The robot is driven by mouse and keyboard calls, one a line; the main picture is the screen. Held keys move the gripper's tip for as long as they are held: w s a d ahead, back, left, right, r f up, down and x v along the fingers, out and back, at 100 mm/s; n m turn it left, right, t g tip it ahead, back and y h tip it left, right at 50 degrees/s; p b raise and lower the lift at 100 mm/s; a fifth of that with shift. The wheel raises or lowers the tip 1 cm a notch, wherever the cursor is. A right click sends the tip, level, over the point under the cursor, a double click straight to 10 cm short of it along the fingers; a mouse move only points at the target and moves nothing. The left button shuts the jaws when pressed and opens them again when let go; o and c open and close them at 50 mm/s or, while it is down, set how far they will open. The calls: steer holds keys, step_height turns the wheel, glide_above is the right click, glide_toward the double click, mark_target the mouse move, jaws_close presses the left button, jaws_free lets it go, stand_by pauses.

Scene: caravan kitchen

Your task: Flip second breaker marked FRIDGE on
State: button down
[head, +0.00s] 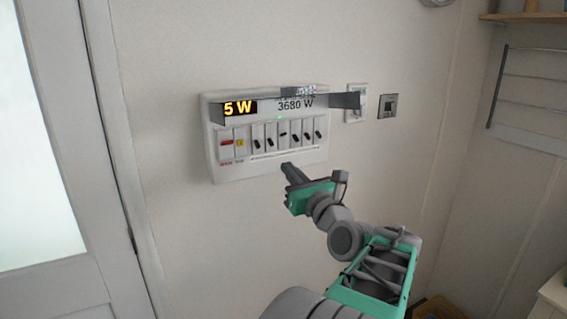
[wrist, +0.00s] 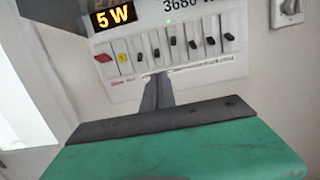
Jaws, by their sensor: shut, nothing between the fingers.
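A white breaker panel (head: 265,173) is on the wall, with a row of dark toggles. It also shows in the wrist view (wrist: 205,77). The second dark toggle from the left (head: 270,142) sits low in its slot, also in the wrist view (wrist: 156,52). The third toggle (head: 283,133) sits higher than its neighbours; the others look low. Labels are too small to read, so I cannot confirm which is FRIDGE. My gripper (head: 287,167) is shut and empty, its tips just below the toggle row; in the wrist view the tips (wrist: 160,76) lie under the second and third toggles.
Left of the toggles are a red switch (head: 227,143) and a yellow button (head: 240,142). Displays read 5 W (head: 238,108) and 3680 W. Wall switches (head: 388,106) are to the right, a door (head: 50,150) left.

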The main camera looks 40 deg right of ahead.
mark_target(269, 148)
steer(key=p+x, duration=0.1)
steer(key=x, duration=0.7)
steer(key=shift+w+d+p, duration=0.15)
steer(key=shift+w+p, duration=0.2)
steer(key=shift+p, duration=0.05)
